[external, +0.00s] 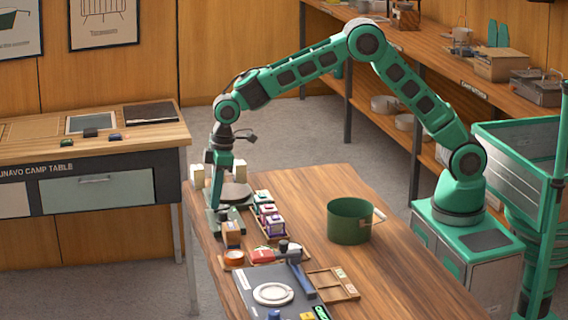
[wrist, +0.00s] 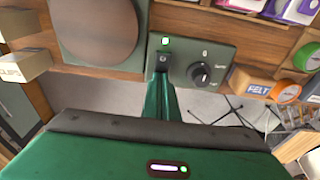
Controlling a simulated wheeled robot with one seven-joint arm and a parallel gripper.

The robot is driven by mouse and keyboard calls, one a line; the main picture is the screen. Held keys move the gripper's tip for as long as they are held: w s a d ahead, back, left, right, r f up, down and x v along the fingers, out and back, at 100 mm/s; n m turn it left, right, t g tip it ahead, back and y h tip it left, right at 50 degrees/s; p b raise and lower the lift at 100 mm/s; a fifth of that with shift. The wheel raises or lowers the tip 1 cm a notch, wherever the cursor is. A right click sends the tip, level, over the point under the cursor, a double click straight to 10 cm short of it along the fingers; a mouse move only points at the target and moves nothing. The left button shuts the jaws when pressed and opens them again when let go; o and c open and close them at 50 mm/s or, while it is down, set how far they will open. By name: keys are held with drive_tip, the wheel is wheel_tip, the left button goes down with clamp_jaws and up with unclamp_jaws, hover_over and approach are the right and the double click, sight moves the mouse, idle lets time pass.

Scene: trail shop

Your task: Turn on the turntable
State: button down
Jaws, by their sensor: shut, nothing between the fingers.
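The turntable (wrist: 140,42) has a round brown platter (wrist: 97,30) and a dark green control panel (wrist: 222,56) with a black knob (wrist: 200,74). A small square light (wrist: 165,41) glows green on the panel, left of the knob. My gripper also shows in the external view (external: 212,230), partly hiding the turntable.
Pale boxes (wrist: 25,65) stand left of the turntable. Small coloured boxes (external: 268,218) sit in a tray beside it. Orange tape (external: 234,258), a grey mat (external: 250,285) with a white ring, and a green pot (external: 349,222) share the table (external: 400,265). Its right side is mostly clear.

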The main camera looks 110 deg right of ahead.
drive_tip(key=shift+s, duration=0.15)
drive_tip(key=shift+s+r, duration=0.15)
drive_tip(key=shift+s, duration=0.55)
drive_tip(key=shift+r, duration=0.1)
wheel_tip(320, 180, up, 14)
drive_tip(key=w, duration=0.2)
drive_tip(key=shift+w+f, duration=0.2)
idle(0.5)
